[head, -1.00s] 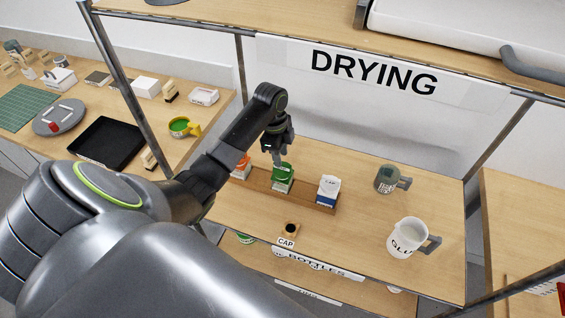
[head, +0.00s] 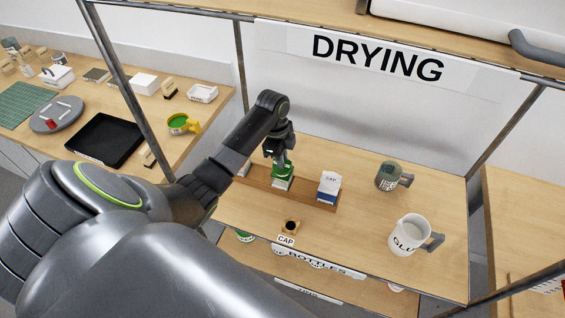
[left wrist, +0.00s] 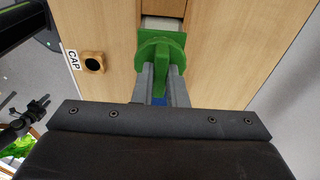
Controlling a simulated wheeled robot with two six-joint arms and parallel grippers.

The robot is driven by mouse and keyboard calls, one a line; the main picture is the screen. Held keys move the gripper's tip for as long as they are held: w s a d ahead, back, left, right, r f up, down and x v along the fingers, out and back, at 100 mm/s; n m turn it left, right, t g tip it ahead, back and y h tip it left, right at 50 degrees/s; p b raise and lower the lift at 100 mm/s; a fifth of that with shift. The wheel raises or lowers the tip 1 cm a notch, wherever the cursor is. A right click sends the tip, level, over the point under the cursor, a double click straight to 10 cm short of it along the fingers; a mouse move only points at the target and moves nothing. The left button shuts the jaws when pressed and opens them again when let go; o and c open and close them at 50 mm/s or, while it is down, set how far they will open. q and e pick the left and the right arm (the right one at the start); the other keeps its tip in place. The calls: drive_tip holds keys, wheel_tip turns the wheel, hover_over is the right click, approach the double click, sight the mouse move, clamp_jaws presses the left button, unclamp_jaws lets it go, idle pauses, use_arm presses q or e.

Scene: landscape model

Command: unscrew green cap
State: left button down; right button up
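The green cap (head: 282,172) sits on a bottle in the wooden rack (head: 312,199) on the middle shelf. In the left wrist view the cap (left wrist: 160,40) has a raised green fin standing between my fingers. My left gripper (head: 280,159) comes down from above; in the left wrist view its two grey fingers (left wrist: 161,72) lie close against both sides of the fin. The cap partly hides the bottle below it.
A white-capped bottle (head: 329,186) stands at the rack's right end. A small wooden holder (head: 291,226) with a dark hole sits by the CAP label (head: 286,240). A grey mug (head: 389,177) and a white jug (head: 408,236) stand to the right. Shelf posts flank the arm.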

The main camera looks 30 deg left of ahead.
use_arm(q)
drive_tip(key=shift+n+p, duration=0.6)
drive_tip(key=shift+p, duration=0.2)
drive_tip(key=shift+n, duration=0.7)
drive_tip(key=n, duration=0.3)
drive_tip(key=shift+s+t, duration=0.1)
drive_tip(key=shift+t, duration=0.2)
drive_tip(key=shift+n, duration=0.3)
